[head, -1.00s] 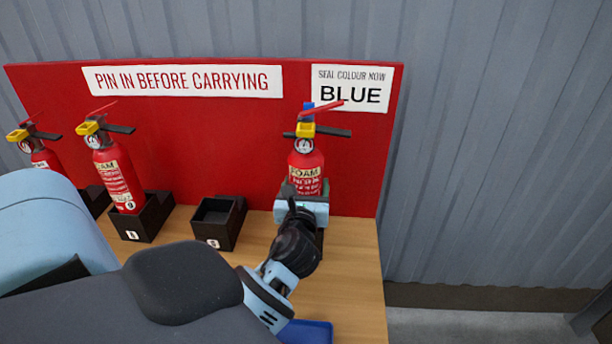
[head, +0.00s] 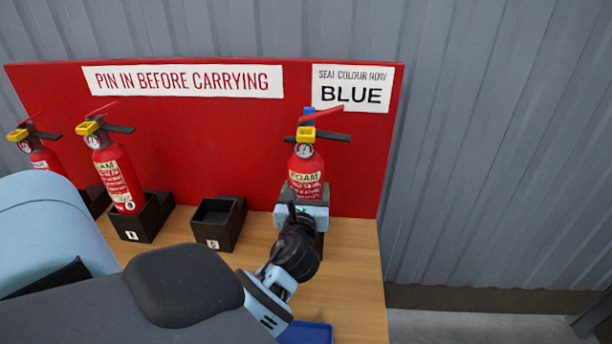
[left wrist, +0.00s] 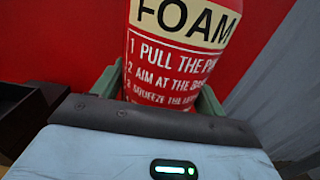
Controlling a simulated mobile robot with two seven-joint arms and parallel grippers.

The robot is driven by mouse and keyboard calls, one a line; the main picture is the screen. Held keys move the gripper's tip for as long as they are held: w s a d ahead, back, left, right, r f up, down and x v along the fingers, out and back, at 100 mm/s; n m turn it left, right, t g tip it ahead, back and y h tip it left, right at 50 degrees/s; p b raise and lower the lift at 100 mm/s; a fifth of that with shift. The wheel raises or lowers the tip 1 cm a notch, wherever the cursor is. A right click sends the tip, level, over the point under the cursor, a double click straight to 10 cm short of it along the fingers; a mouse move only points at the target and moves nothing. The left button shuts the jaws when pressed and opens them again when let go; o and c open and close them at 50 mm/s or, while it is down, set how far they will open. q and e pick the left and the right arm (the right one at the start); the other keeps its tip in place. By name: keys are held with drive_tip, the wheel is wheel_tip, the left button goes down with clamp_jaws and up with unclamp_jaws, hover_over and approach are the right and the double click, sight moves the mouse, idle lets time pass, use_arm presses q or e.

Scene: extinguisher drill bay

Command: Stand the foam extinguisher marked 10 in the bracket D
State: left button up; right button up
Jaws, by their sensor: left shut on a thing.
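A red foam extinguisher (head: 306,170) with a yellow pin piece, gauge and black and red levers stands upright at the right of the red board. A small blue piece (head: 309,115) shows at its top. My left gripper (head: 303,208) is shut on its lower body. In the left wrist view the extinguisher (left wrist: 185,50), with its FOAM label, sits between the greenish fingers (left wrist: 157,92). Its number is not readable. My right gripper is not in view.
An empty black bracket (head: 232,232) stands left of the gripper. Further left, an extinguisher marked 9 (head: 117,178) stands in another bracket (head: 142,228), with one more extinguisher (head: 45,157) beyond. A blue tray (head: 306,333) lies at the table's front. The sign (head: 352,90) reads BLUE.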

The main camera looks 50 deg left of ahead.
use_arm(q)
drive_tip(key=o, duration=1.6)
drive_tip(key=shift+r, duration=0.35)
drive_tip(key=shift+o, duration=0.5)
drive_tip(key=shift+s+f, duration=0.1)
drive_tip(key=shift+f, duration=0.45)
drive_tip(key=v, duration=0.7)
drive_tip(key=shift+s+d+r, duration=0.25)
drive_tip(key=shift+d+r, duration=0.05)
drive_tip(key=shift+r, duration=0.05)
